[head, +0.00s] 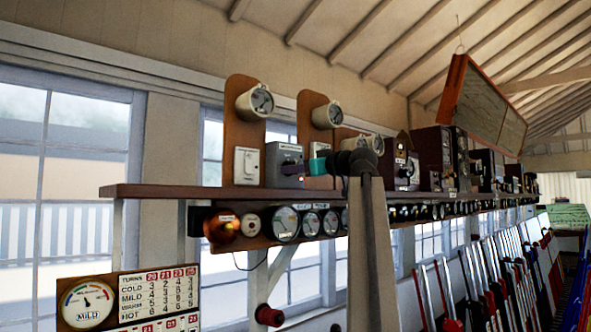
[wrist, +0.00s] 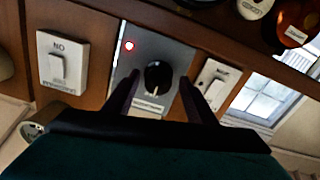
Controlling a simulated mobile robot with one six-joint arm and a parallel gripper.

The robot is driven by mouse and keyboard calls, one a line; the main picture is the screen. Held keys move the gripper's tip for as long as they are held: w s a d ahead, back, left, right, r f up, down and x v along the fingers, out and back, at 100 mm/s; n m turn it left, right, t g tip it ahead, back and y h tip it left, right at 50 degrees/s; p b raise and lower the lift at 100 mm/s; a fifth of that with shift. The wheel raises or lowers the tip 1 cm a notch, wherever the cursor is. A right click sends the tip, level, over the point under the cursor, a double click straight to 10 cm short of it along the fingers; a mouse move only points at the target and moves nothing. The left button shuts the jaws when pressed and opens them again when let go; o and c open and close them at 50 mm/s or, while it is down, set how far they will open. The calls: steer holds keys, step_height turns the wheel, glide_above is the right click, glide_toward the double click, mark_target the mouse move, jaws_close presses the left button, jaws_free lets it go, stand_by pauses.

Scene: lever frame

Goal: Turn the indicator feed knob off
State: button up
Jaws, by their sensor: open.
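The feed knob (wrist: 157,76) is a round black knob with a white pointer mark, on a silver plate (wrist: 182,60) in the wrist view. The mark points down the picture toward a small white label. A red lamp (wrist: 129,45) glows at the plate's upper left. In the head view the grey knob box (head: 283,155) stands on the shelf, with its knob hidden or too small to make out. My gripper (wrist: 160,86) is open, with one dark finger on each side of the knob. I see no clear contact. It reaches the box from the right in the head view (head: 290,168).
White switches (wrist: 62,63) (wrist: 217,83) flank the plate closely. The wooden shelf (head: 150,190) runs below the box, with round bells and dials (head: 286,222) under it. A round gauge (head: 255,102) is above. Levers (head: 500,270) stand at the right.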

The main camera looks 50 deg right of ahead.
steer(key=shift+s, duration=0.1)
steer(key=s+a, duration=0.1)
steer(key=s, duration=1.2)
steer(key=shift+s, duration=0.3)
steer(key=shift+f, duration=0.1)
stand_by(0.4)
